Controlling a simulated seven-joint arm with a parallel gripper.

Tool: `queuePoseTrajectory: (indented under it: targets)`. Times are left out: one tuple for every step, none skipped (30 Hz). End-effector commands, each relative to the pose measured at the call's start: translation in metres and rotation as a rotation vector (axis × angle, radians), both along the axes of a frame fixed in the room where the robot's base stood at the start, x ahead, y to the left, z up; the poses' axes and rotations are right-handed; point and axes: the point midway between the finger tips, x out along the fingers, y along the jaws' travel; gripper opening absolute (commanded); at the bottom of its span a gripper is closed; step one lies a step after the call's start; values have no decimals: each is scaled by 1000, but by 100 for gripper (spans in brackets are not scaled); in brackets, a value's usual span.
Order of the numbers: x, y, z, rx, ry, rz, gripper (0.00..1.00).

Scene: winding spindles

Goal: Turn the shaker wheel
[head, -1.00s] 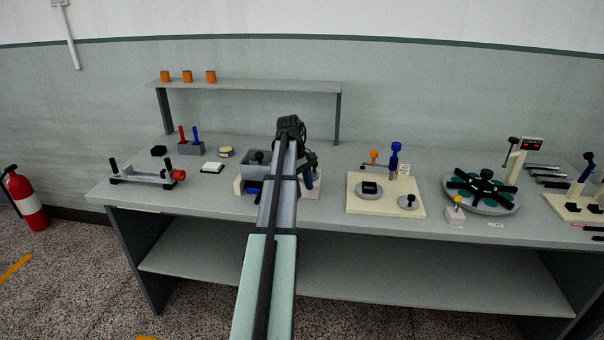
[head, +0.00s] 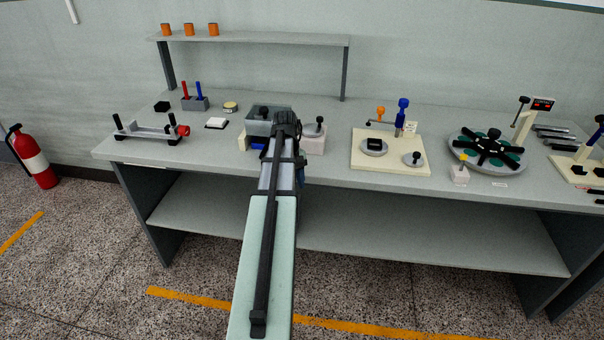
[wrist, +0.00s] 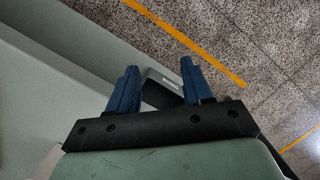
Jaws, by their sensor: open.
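A grey disc with an upright black knob (head: 319,124) sits on a pale box (head: 313,143), beside a grey tray (head: 262,113) that holds another black knob; this disc looks like the shaker wheel, but no label confirms it. My forearm covers part of the gap between tray and box. In the wrist view my gripper (wrist: 158,66) is open, with its two blue fingers apart and nothing held. It points down past the table's front edge. The wheel is not seen in the wrist view.
A cream board with dials (head: 390,165) stands to the right, then a large disc with black arms (head: 487,152). A roller stand (head: 150,131) is at the left. A dark labelled block (wrist: 163,84) shows behind my fingers.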

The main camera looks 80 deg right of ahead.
Motion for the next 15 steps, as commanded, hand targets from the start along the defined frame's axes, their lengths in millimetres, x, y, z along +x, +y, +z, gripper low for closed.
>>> queuePoseTrajectory:
  targets:
    - [6, 2, -5, 2, 0, 7, 50]
    - [9, 3, -7, 3, 1, 9, 50]
    - [13, 4, -10, 5, 1, 13, 50]
    - [15, 5, -12, 5, 1, 16, 50]
    - [18, 6, -14, 6, 2, 18, 50]
    - [20, 7, -16, 7, 2, 20, 50]
    - [22, 7, -17, 8, 3, 22, 50]
    - [23, 8, -18, 8, 2, 24, 50]
    - [25, 8, -19, 9, 3, 25, 50]
    - [26, 9, -20, 9, 3, 26, 50]
    - [27, 9, -21, 9, 2, 27, 50]
    - [28, 9, -21, 10, 3, 29, 50]
    - [28, 9, -22, 10, 3, 29, 50]
    - [29, 10, -22, 11, 3, 30, 50]
    - [29, 10, -22, 11, 3, 30, 50]
